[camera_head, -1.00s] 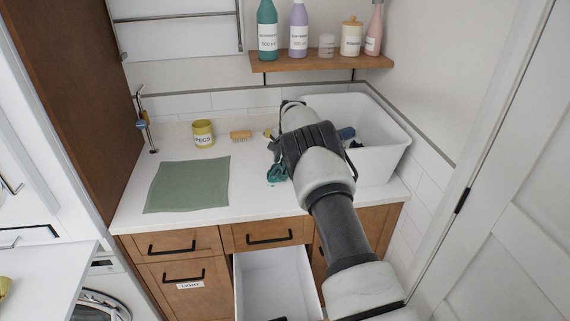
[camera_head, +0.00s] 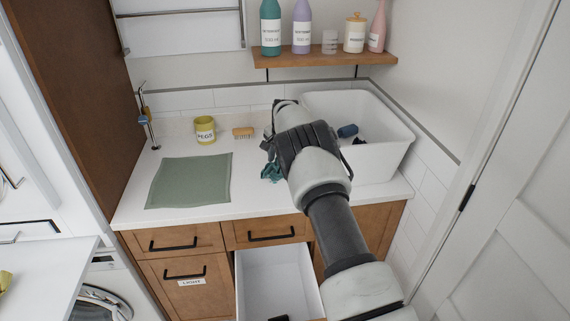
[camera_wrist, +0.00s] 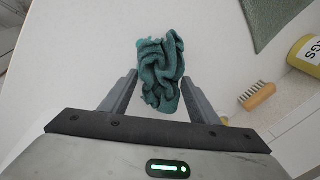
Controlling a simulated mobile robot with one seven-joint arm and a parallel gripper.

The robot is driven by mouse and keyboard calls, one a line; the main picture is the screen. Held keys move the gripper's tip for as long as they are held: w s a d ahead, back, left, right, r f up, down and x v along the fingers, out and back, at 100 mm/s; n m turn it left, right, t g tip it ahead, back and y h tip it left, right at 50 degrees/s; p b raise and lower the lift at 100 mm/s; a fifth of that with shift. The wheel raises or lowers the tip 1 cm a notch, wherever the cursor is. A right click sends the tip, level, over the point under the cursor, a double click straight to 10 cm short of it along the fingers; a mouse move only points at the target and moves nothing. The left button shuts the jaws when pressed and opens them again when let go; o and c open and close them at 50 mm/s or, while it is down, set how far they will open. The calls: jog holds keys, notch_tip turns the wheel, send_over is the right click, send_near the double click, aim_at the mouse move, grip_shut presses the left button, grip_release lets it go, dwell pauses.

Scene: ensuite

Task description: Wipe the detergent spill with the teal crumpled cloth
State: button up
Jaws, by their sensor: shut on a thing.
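The teal crumpled cloth (camera_wrist: 160,70) is bunched between the two fingers of my gripper (camera_wrist: 160,88), which is shut on it. In the head view the cloth (camera_head: 271,171) shows at the left of my wrist, low over the white counter or touching it; I cannot tell which. My arm hides the fingertips there. I cannot make out the detergent spill clearly. A small paler teal patch shows at the cloth's upper left edge in the wrist view, and I cannot tell whether it is cloth or liquid.
A wooden brush (camera_head: 243,132) and a yellow pegs tin (camera_head: 205,130) stand behind and left. A green mat (camera_head: 190,181) lies on the left counter (camera_head: 135,212). An open drawer (camera_head: 275,280) is below.

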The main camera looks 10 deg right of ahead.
aim_at(267, 166)
jog(key=shift+a+f+b, duration=0.2)
jog(key=shift+a+b, duration=0.3)
jog(key=shift+a, duration=1.65)
jog(key=shift+d, duration=0.1)
jog(key=shift+d+r+b, duration=0.15)
jog(key=shift+d+b, duration=0.35)
jog(key=shift+d, duration=3.15)
jog(key=shift+c, duration=0.2)
jog(key=shift+s+a+b, duration=0.1)
jog(key=shift+s+b, duration=0.8)
jog(key=shift+s, duration=0.8)
jog(key=shift+a, duration=3.7)
jog(key=shift+f, duration=0.2)
jog(key=shift+d+r, duration=0.1)
jog(key=shift+d, duration=0.05)
